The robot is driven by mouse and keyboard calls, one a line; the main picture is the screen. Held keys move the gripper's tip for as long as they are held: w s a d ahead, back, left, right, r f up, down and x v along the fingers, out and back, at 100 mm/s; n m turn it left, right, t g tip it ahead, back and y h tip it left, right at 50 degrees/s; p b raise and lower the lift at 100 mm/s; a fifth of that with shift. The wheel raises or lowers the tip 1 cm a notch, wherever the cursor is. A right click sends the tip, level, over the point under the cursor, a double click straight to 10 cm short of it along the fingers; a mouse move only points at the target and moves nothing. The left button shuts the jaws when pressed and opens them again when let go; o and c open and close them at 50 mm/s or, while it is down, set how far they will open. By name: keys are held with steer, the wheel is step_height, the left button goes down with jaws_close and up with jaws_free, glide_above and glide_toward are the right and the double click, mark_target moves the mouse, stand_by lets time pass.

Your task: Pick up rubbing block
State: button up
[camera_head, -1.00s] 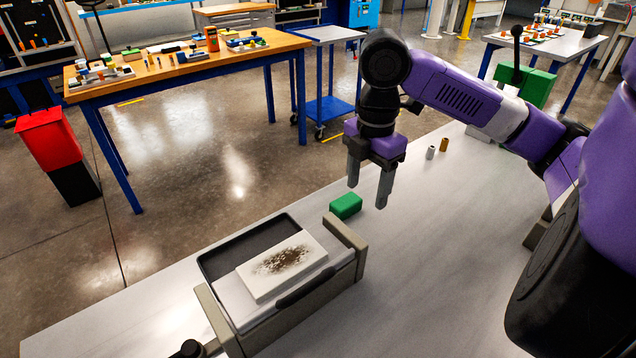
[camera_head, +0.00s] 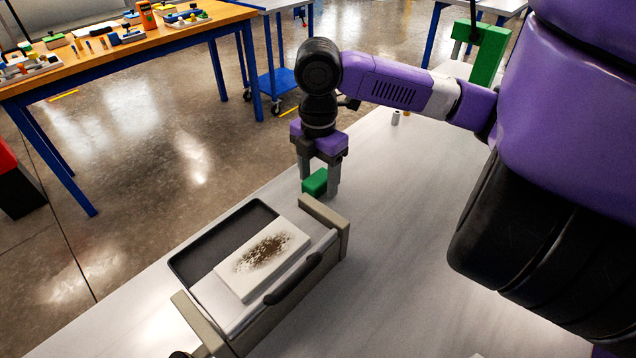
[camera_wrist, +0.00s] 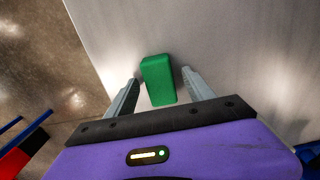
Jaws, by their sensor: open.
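The rubbing block is a small green block (camera_head: 315,182) on the grey bench top, just beyond the end of the tray fixture. In the wrist view the green block (camera_wrist: 158,79) lies between my two fingers, with a gap on each side. My gripper (camera_head: 318,188) points down over the block, with one finger on either side of it. It is open and holds nothing. In the wrist view my gripper (camera_wrist: 158,82) shows both grey fingers spread apart. The finger nearer the head camera hides part of the block's right side.
A dark tray (camera_head: 190,262) with a pale, dark-stained slab (camera_head: 262,260) stands in a clamp-like fixture (camera_head: 325,222) close to the block. A small cylinder (camera_head: 395,118) stands farther back. The bench to the right of the fixture is clear. The bench edge runs close left of the block.

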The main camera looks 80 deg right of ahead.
mark_target(318, 178)
steer(key=shift+f, duration=0.1)
steer(key=shift+c, duration=0.2)
jaws_close()
step_height(318, 178, up, 20)
steer(key=p, duration=0.2)
stand_by(0.4)
